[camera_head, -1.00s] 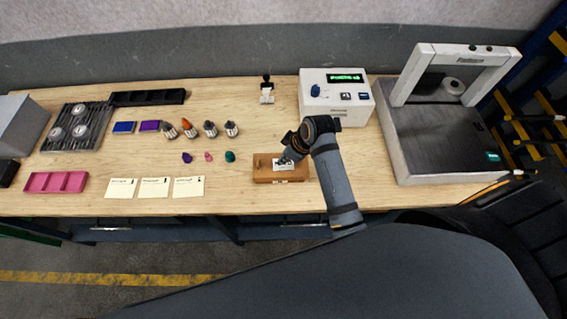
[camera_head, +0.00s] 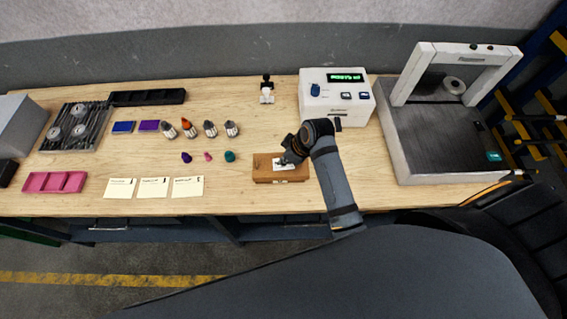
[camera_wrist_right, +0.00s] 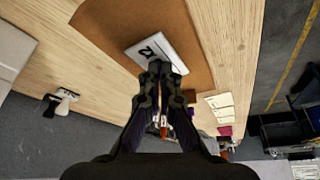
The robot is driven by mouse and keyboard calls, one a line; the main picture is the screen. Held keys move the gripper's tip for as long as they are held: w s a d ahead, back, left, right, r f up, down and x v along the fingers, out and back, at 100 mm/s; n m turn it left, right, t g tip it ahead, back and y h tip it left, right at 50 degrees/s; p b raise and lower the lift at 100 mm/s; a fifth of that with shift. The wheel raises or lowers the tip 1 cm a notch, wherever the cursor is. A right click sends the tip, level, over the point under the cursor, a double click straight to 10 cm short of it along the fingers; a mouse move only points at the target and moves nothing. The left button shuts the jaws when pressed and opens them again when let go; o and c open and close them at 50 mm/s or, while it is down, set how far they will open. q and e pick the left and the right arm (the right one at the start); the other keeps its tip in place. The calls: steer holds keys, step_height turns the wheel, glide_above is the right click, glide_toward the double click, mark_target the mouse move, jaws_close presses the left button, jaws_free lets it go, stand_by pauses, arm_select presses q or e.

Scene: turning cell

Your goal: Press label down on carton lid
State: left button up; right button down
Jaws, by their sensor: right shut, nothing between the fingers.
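A small brown carton (camera_head: 262,176) stands near the front edge of the bench in the head view. A white label (camera_head: 283,164) with dark print lies on its lid; it also shows in the right wrist view (camera_wrist_right: 178,55), just beyond my fingertips. My right gripper (camera_head: 287,160) is over the label, and in the wrist view its shut fingertips (camera_wrist_right: 160,68) meet the label's near edge and hold nothing. I cannot tell how firmly they touch it. The gripper hides part of the label. My left gripper is not in view.
A white printer box (camera_head: 330,105) with a green display stands behind the carton. A grey machine with a white arch (camera_head: 440,140) is on the right. Bare bench lies just left of the carton.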

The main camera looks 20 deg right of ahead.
steer(key=shift+s+f+p, duration=0.1)
steer(key=shift+p, duration=0.4)
stand_by(1.4)
step_height(320, 180, up, 2)
steer(key=shift+p, duration=0.3)
steer(key=shift+r, duration=2.55)
